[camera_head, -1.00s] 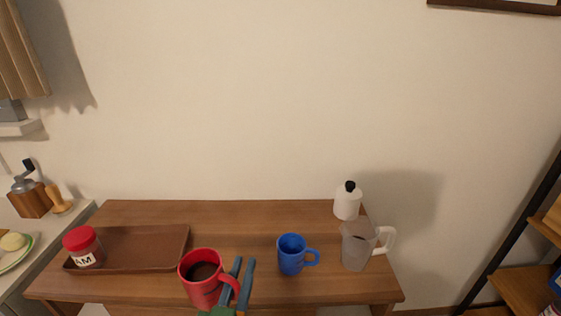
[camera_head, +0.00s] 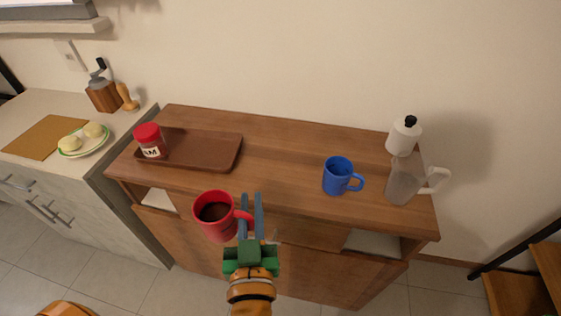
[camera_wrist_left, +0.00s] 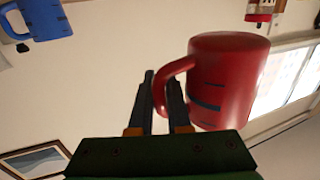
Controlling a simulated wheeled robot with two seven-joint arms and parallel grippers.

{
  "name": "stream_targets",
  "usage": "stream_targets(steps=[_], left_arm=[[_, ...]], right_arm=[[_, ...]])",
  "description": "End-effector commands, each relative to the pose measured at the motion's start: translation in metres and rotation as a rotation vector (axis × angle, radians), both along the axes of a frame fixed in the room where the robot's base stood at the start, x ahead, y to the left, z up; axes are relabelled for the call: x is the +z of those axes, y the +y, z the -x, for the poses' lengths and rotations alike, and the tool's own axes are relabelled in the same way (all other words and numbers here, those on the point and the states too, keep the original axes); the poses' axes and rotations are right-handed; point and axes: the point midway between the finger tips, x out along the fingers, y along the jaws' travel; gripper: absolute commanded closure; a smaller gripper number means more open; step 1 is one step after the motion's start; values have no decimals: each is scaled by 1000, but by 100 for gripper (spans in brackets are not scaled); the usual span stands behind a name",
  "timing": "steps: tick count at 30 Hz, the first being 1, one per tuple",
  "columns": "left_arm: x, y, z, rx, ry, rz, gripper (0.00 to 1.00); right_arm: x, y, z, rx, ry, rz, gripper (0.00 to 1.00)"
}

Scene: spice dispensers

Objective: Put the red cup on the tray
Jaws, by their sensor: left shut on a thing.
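The red cup (camera_head: 217,222) holds a dark liquid and is upright in the head view, in front of the cabinet's front edge. My left gripper (camera_head: 250,214) is shut on the cup's handle at its right side. In the left wrist view the red cup (camera_wrist_left: 226,80) shows to the right, with its handle between the fingers (camera_wrist_left: 162,92). The brown tray (camera_head: 210,157) lies on the left part of the cabinet top, behind the cup. A red-lidded jar (camera_head: 150,141) stands at the tray's left end; the rest of the tray is bare. My right gripper is not seen.
A blue cup (camera_head: 337,176) stands on the right part of the wooden cabinet top (camera_head: 285,150). A clear pitcher (camera_head: 402,184) and a white bottle (camera_head: 403,137) stand at its right end. A counter at left holds a plate (camera_head: 72,152) and a grinder (camera_head: 103,95).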

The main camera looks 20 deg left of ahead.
Motion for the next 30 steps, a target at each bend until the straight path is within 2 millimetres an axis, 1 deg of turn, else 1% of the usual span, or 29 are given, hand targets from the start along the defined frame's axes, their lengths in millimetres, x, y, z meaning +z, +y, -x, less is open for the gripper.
stream_targets(steps=[3,6,12,15,19,28,30], left_arm=[[1,-15,-20,-124,-5,-2,100],[8,-28,-33,-225,-6,1,100],[28,-49,-48,-381,-11,-2,100],[38,-57,-52,-438,-11,-1,100],[47,-63,-54,-484,-8,-2,100],[48,-65,-54,-495,-3,-2,100],[46,-65,-57,-495,-3,-4,100]], right_arm=[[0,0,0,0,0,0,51],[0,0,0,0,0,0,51],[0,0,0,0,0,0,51],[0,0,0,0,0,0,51],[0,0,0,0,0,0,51],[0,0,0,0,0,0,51],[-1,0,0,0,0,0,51]])
